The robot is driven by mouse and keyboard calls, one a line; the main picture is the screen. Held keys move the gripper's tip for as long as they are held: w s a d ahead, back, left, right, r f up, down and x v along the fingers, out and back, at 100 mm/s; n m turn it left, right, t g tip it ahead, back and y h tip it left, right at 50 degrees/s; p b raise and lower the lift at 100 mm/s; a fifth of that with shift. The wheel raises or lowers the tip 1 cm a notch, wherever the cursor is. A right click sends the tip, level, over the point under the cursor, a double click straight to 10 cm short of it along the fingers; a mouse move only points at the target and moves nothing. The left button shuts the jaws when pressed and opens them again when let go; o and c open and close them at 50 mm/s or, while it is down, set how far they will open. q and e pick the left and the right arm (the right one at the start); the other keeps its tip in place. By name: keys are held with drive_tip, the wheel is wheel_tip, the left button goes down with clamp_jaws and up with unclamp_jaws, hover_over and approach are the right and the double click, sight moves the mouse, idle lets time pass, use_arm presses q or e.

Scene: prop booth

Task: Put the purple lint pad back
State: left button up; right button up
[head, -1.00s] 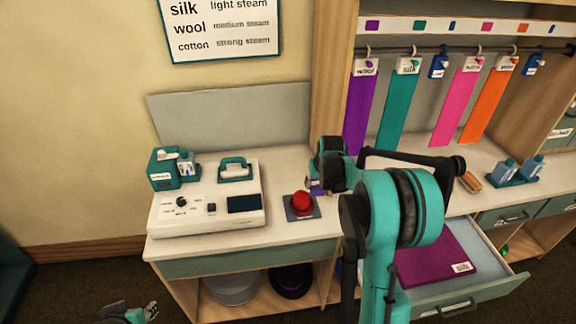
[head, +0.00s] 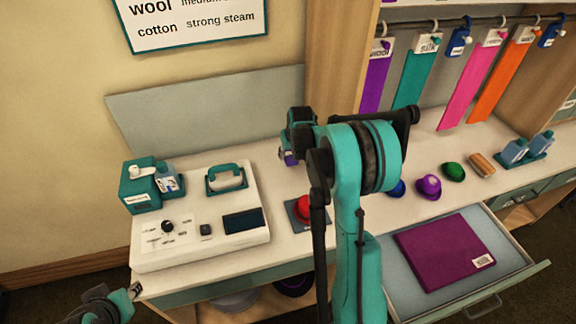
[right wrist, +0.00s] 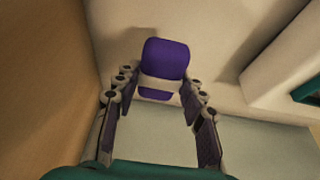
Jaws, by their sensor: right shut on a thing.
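The purple lint pad (right wrist: 165,60), a rounded purple block with a pale band, sits between the fingers of my right gripper (right wrist: 158,82) in the right wrist view. In the head view my right gripper (head: 289,156) is behind the red button, near the back panel, and only a small bit of purple shows at its fingers. It is shut on the pad. My left gripper (head: 134,291) is at the lower left, off the counter's front edge, and too small to tell open from shut.
A red button (head: 304,207) and a white steam unit (head: 200,235) stand on the counter. Blue, purple (head: 428,187) and green (head: 453,172) domed items sit to the right. An open drawer (head: 385,285) holds a folded purple cloth (head: 450,255). Coloured strips (head: 415,75) hang behind.

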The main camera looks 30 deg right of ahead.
sight(290, 171)
wheel_tip(290, 171, down, 6)
drive_tip(key=shift+r+b, duration=0.15)
drive_tip(key=shift+b, duration=0.7)
drive_tip(key=o, duration=1.1)
